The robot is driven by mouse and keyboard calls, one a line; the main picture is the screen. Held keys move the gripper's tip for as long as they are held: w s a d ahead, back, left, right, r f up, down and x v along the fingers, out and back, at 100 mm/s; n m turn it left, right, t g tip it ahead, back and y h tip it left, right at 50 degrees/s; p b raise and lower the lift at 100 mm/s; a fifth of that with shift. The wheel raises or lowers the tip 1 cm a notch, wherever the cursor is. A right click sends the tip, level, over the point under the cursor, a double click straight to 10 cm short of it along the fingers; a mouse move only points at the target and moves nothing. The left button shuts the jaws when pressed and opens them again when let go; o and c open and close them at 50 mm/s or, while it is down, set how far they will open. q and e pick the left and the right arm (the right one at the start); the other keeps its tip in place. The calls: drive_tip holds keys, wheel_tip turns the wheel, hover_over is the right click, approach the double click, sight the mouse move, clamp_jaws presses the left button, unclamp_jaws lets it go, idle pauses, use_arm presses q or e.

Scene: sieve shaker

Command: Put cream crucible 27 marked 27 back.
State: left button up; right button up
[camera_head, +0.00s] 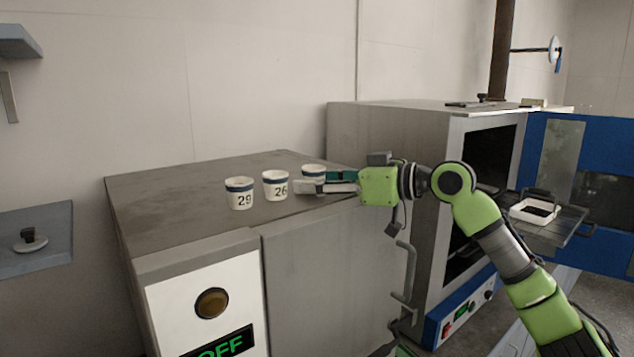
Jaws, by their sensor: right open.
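Three cream crucibles with dark blue bands stand in a row on the grey cabinet top. The left one (239,194) is marked 29 and the middle one (275,185) is marked 26. The right one (313,171) is partly hidden behind my right gripper, so I cannot read its number. My right gripper (308,184) is open, with its fingers at this crucible; I cannot tell whether they touch it. My left gripper is not in view.
A grey oven (387,138) with its blue door (553,150) open stands to the right. A white tray (533,210) with dark contents rests on a wire rack there. The cabinet top (170,215) is clear at the left.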

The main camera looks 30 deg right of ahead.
drive_tip(key=shift+r, duration=0.15)
drive_tip(key=shift+s+d, duration=0.1)
drive_tip(key=shift+s, duration=0.05)
drive_tip(key=b+v, duration=0.3)
drive_tip(key=v, duration=0.2)
drive_tip(key=b+v, duration=0.4)
drive_tip(key=v, duration=0.1)
drive_tip(key=shift+s+f, duration=0.1)
drive_tip(key=shift+f, duration=0.15)
drive_tip(key=shift+s+d+r+b, duration=0.35)
drive_tip(key=shift+s, duration=0.3)
